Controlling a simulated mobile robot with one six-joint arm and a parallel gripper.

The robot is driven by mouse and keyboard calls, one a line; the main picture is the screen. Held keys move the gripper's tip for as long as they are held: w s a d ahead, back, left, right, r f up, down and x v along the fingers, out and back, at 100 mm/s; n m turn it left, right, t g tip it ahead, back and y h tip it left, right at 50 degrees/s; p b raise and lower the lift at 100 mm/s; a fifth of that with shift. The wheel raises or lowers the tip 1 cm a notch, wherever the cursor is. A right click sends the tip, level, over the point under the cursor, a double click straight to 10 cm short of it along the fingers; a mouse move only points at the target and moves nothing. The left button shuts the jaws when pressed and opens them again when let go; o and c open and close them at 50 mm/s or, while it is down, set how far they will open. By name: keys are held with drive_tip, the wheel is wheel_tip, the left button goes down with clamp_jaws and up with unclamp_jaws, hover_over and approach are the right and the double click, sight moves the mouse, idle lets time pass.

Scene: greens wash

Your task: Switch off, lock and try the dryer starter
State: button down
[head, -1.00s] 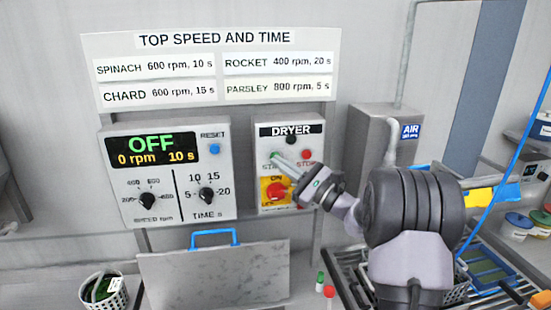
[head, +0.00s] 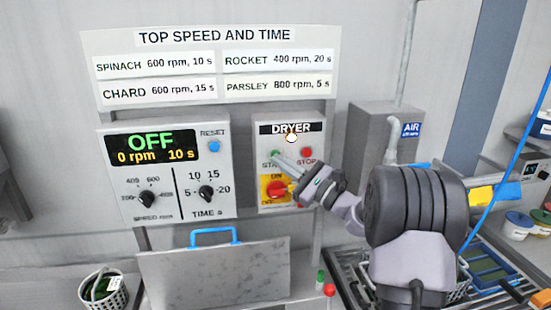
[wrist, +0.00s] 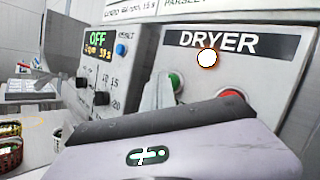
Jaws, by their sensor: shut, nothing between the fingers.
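The dryer starter (head: 263,222) is a grey box with a black DRYER label. Its lamp (head: 291,137) glows white-orange, and also in the wrist view (wrist: 207,58). Below are the green START button (head: 275,154) and the red STOP button (head: 306,152). A red rotary handle (head: 277,190) sits on a yellow plate marked ON and OFF; its exact angle is unclear, partly behind my gripper. My gripper (head: 277,159) is shut and empty, its tips at the START button, which shows beside them in the wrist view (wrist: 175,82). I cannot tell whether they touch. I recognise no padlock.
Left of the starter is a control panel (head: 180,212) reading OFF, 0 rpm, 10 s. Below stands a grey plate with a blue handle (head: 214,237). Red-topped (head: 329,290) and green-topped (head: 320,277) small items stand right of it. The AIR box (head: 375,125) is to the right.

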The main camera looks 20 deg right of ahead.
drive_tip(key=shift+s+a, duration=0.1)
drive_tip(key=shift+s, duration=0.25)
drive_tip(key=s+b, duration=0.1)
drive_tip(key=s, duration=0.1)
drive_tip(key=s+a+b, duration=0.1)
drive_tip(key=s+b, duration=0.1)
drive_tip(key=s, duration=0.1)
idle(0.3)
idle(0.5)
